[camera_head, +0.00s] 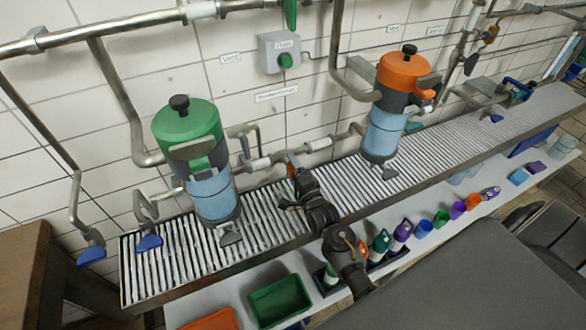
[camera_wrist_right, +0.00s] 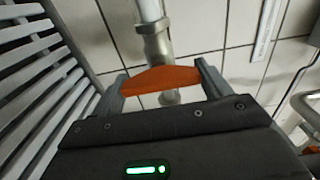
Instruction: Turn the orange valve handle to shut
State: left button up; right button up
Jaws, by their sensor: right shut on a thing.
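The orange valve handle (camera_wrist_right: 160,78) lies crosswise between the two fingers of my right gripper (camera_wrist_right: 161,84) in the right wrist view, in front of a metal pipe fitting. In the head view, the right gripper (camera_head: 295,178) is at the horizontal pipe between the green-topped and orange-topped canisters, above the slatted rack. It is shut on the handle, which is mostly hidden there; only a small orange bit (camera_head: 291,170) shows. My left gripper is in neither view.
The green-topped canister (camera_head: 192,150) stands left of the gripper and the orange-topped canister (camera_head: 388,105) stands right, both on the slatted rack (camera_head: 345,183). Blue-handled levers (camera_head: 150,243) hang at left. A shelf below holds a green bin (camera_head: 279,300) and several coloured cups.

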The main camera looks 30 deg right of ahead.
jog(key=shift+m, duration=0.3)
jog(key=o, duration=1)
jog(key=s, duration=0.3)
jog(key=s+b, duration=0.1)
jog(key=s, duration=0.6)
jog(key=shift+s+a+b, duration=0.35)
jog(key=shift+s+b, duration=0.05)
